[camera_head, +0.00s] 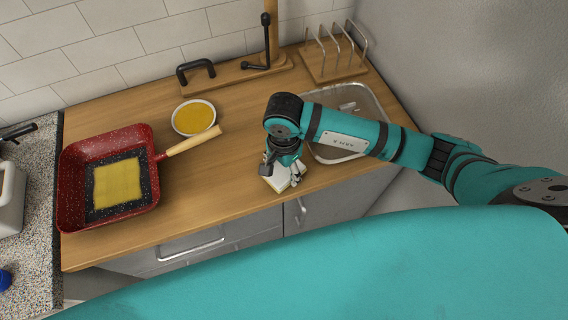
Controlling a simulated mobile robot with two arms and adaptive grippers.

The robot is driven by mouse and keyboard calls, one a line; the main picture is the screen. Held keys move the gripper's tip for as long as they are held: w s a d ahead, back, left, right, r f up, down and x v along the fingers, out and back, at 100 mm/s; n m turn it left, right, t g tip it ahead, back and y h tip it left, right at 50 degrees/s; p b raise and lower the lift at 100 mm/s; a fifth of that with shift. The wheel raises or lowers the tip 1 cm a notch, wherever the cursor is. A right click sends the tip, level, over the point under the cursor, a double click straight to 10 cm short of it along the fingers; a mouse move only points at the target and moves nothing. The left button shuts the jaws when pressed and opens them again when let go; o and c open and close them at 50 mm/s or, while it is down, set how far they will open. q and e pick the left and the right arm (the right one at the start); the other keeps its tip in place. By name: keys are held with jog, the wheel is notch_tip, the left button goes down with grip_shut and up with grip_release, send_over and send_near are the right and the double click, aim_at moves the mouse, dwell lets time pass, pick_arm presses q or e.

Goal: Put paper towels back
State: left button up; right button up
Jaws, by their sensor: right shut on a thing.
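My right gripper (290,173) points down near the front edge of the wooden counter, right of its middle. It is shut on a pale, off-white block-like thing (278,181), perhaps the paper towels. The gripper and wrist hide part of this thing, and I cannot tell whether it touches the counter. A wooden stand with an upright post (273,35) and black metal parts stands at the back by the wall; the picture's top edge cuts the post off. My left gripper is not in view.
A red square pan (70,190) with a yellow square in it is on the left. A bowl of yellow stuff (194,117) sits mid-counter. A clear tray (378,108) and a wire rack on wood (334,60) are at right. The front-middle counter is clear.

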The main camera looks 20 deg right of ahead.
jog(key=shift+f, duration=0.3)
jog(key=o, duration=0.7)
jog(key=shift+b, duration=0.3)
jog(key=o, duration=0.4)
jog(key=shift+r, duration=0.15)
jog(key=shift+w+r, duration=0.1)
jog(key=shift+r, duration=0.2)
jog(key=shift+r+b, duration=1.65)
jog(key=shift+r, duration=4.1)
